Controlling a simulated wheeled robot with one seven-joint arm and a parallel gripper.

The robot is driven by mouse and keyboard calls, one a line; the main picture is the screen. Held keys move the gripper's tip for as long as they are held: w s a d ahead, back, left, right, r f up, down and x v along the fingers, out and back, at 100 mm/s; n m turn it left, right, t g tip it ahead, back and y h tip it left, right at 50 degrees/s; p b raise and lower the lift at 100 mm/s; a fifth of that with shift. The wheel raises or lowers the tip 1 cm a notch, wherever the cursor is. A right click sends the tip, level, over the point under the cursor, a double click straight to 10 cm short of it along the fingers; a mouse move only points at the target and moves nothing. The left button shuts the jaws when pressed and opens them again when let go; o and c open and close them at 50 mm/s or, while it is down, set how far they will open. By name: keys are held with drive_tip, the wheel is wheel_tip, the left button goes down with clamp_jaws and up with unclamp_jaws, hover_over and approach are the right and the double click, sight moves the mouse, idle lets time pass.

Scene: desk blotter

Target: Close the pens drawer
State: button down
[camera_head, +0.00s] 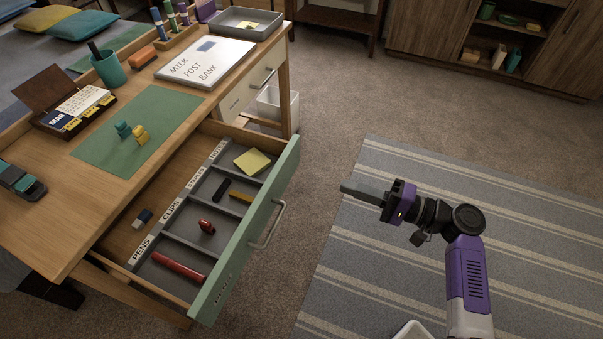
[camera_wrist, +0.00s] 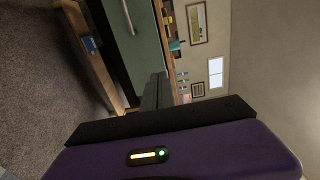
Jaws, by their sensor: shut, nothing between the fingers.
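The pens drawer (camera_head: 248,240) is pulled out from the desk in the head view. It has a green front with a metal handle (camera_head: 267,226) and compartments labelled pens, clips, staples and notes. A red pen (camera_head: 178,266) lies in the pens compartment, and a small red item (camera_head: 207,227) lies in the clips one. A yellow note pad (camera_head: 252,161) lies at the far end. My gripper (camera_head: 345,187) is shut and empty, apart from the drawer and to the right of its handle. In the wrist view, the green drawer front (camera_wrist: 135,50) shows beyond my gripper (camera_wrist: 158,80).
A white bin (camera_head: 275,103) stands under the desk. The striped rug (camera_head: 390,260) is clear around my arm.

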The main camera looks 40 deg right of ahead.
sight(283, 168)
drive_tip(key=x, duration=1.4)
drive_tip(key=shift+s+a+f+b, duration=0.15)
drive_tip(key=shift+a+b, duration=0.1)
drive_tip(key=shift+b, duration=0.15)
drive_tip(key=shift+w+a, duration=0.25)
drive_tip(key=shift+w, duration=0.2)
drive_tip(key=b+x, duration=0.8)
drive_tip(key=x, duration=1.7)
drive_tip(key=shift+w+a+f, duration=0.1)
drive_tip(key=shift+a+f, duration=0.05)
drive_tip(key=shift+a, duration=0.1)
drive_tip(key=shift+w+a+b, duration=0.25)
drive_tip(key=shift+w+b, duration=0.15)
drive_tip(key=shift+b, duration=0.05)
drive_tip(key=shift+w+a+r, duration=0.1)
drive_tip(key=shift+r, duration=0.15)
drive_tip(key=shift+a, duration=0.15)
